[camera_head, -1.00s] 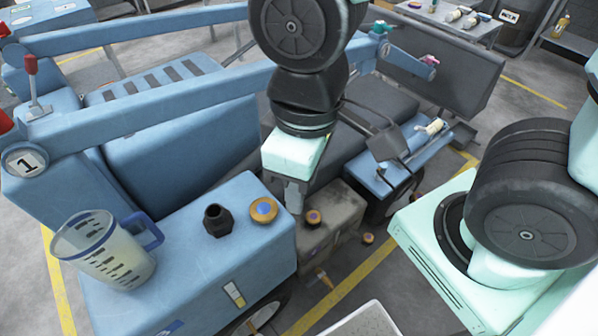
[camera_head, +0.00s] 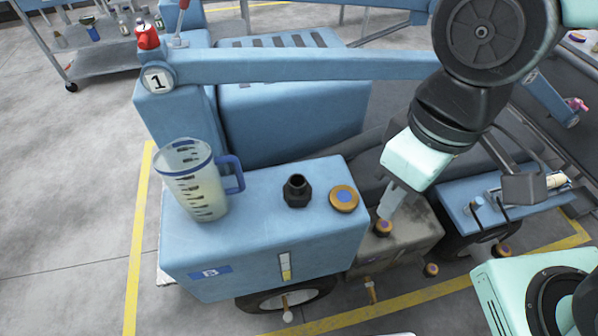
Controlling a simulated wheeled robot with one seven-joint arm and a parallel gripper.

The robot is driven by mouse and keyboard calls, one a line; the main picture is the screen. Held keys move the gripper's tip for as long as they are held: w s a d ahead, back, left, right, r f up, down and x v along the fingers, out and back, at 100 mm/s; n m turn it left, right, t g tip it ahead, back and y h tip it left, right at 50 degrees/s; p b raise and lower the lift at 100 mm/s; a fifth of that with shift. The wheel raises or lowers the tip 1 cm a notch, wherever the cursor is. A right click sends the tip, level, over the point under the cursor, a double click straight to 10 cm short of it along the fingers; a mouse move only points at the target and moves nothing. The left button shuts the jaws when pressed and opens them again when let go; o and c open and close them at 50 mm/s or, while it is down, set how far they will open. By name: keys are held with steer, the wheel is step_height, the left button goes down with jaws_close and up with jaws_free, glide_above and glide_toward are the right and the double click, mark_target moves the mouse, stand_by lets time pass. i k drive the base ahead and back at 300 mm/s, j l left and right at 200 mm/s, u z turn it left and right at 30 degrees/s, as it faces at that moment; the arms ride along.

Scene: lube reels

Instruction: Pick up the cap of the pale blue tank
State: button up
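The pale blue tank (camera_head: 265,225) stands in the middle of the view, with a sight gauge on its front. Its black filler neck (camera_head: 297,190) on top is open. A round brass-orange cap with a blue centre (camera_head: 344,198) lies flat on the tank top, just right of the neck. My gripper (camera_head: 387,212) points down to the right of that cap, apart from it in the picture. Its tip appears just above or behind the cap of the grey tank (camera_head: 383,228). The fingers show edge-on and small, so their opening cannot be told. Nothing is visibly held.
A clear measuring jug with a blue handle (camera_head: 195,182) stands on the left of the tank top. The dirty grey tank (camera_head: 415,230) adjoins on the right, with another blue tank (camera_head: 480,208) beyond. A blue reel arm (camera_head: 300,66) crosses behind. Floor at left is clear.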

mark_target(343, 198)
steer(key=j+z, duration=0.2)
steer(key=j, duration=0.55)
steer(key=k+j+z, duration=0.2)
steer(key=j, duration=0.55)
steer(key=i, duration=0.1)
